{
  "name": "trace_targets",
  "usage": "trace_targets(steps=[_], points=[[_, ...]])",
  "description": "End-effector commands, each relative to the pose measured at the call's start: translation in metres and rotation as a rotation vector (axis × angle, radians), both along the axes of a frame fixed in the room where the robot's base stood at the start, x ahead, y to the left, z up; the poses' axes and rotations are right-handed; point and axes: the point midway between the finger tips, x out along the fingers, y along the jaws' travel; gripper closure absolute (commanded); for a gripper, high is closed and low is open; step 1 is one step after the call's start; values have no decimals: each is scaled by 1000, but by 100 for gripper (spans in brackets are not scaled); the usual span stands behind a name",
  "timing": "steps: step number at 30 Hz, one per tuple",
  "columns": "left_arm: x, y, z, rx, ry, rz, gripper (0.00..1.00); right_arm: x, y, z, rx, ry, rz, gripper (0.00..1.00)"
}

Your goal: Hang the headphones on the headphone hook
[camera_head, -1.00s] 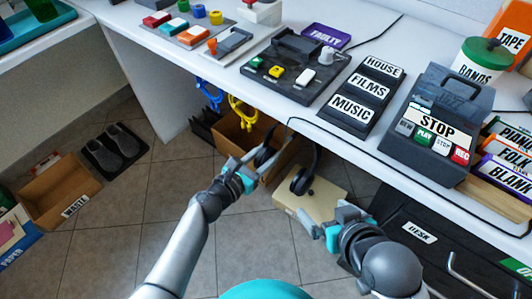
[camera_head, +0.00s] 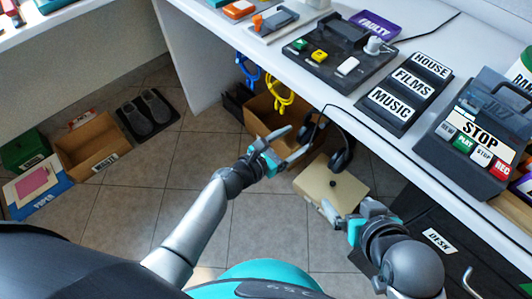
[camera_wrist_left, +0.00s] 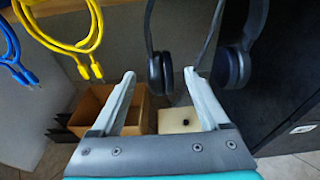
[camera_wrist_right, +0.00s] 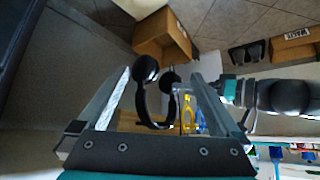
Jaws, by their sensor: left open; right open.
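The black headphones (camera_head: 342,160) hang cups-down below the desk's front edge. Their two ear cups show beyond the open fingers in the left wrist view (camera_wrist_left: 232,66). Their curved band shows in the right wrist view (camera_wrist_right: 150,122), between the fingers but farther off. The headphone hook is not clearly visible, so I cannot tell what bears the band. My left gripper (camera_head: 297,141) is open and empty, close to the left ear cup. My right gripper (camera_head: 343,211) is open and empty, nearer to me and below the headphones.
Blue and yellow cables (camera_head: 277,90) hang under the desk (camera_head: 372,112), left of the headphones. A cardboard box (camera_head: 262,122) and a beige box (camera_head: 318,188) stand on the floor below. A black drawer unit (camera_head: 405,235) is at the right. The floor at left centre is clear.

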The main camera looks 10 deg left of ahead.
Motion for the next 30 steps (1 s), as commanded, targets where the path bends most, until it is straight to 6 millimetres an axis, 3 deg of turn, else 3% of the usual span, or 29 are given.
trace_targets(steps=[13, 21, 30], points=[[-40, 29, 11, 1, 3, 0, 22, -31, -34, 9, -101, 239, -54, 0], [-85, 61, 24, 2, 4, 0, 22, -33, -37, -20, -118, 314, -58, 0], [-112, 82, 31, 1, 1, 0, 22, -33, -37, -39, -121, 336, -56, 0]])
